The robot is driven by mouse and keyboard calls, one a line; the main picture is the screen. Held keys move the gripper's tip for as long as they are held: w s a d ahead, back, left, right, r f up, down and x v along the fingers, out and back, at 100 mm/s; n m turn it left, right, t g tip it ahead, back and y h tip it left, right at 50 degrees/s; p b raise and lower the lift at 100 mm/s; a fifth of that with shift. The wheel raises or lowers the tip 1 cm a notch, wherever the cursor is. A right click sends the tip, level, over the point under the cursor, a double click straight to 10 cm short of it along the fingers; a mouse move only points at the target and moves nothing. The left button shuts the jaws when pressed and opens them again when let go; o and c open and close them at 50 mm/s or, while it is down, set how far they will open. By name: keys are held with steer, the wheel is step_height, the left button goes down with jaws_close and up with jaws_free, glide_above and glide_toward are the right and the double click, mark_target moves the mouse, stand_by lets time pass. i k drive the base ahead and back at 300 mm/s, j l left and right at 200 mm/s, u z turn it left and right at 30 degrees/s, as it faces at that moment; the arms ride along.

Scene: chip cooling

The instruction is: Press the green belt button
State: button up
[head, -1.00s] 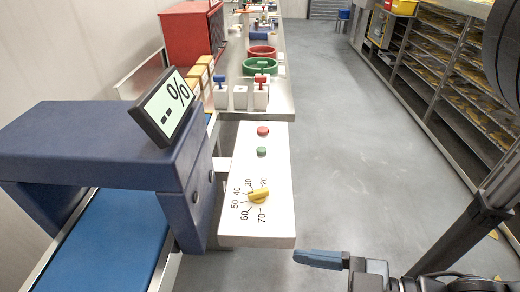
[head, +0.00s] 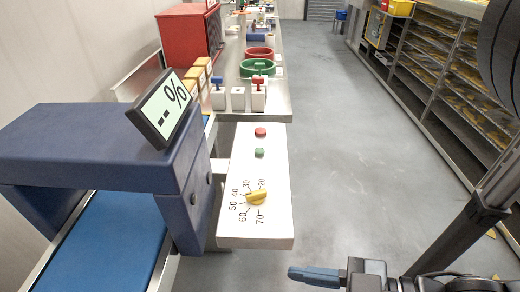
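The green belt button (head: 259,153) is a small round button on the top of a white control panel (head: 273,185). A red button (head: 260,132) sits just beyond it, and a yellow dial knob (head: 257,197) with numbers around it sits nearer to me. My gripper (head: 314,276) is at the bottom of the head view, its blue finger pointing left. It shows to the right of and nearer than the panel's near edge, apart from the buttons. Only one finger can be made out, so its opening is unclear. Nothing shows in it.
A dark blue housing (head: 90,140) with a tilted "-- %" display (head: 165,108) spans a blue belt (head: 110,245) left of the panel. A metal table (head: 274,103) with trays and rings stands beyond. Shelving (head: 440,80) lines the right. The grey floor between is clear.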

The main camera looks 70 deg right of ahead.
mark_target(259, 152)
steer(key=k+l+z, duration=0.2)
steer(key=z, duration=0.15)
steer(key=k+l+z, duration=0.35)
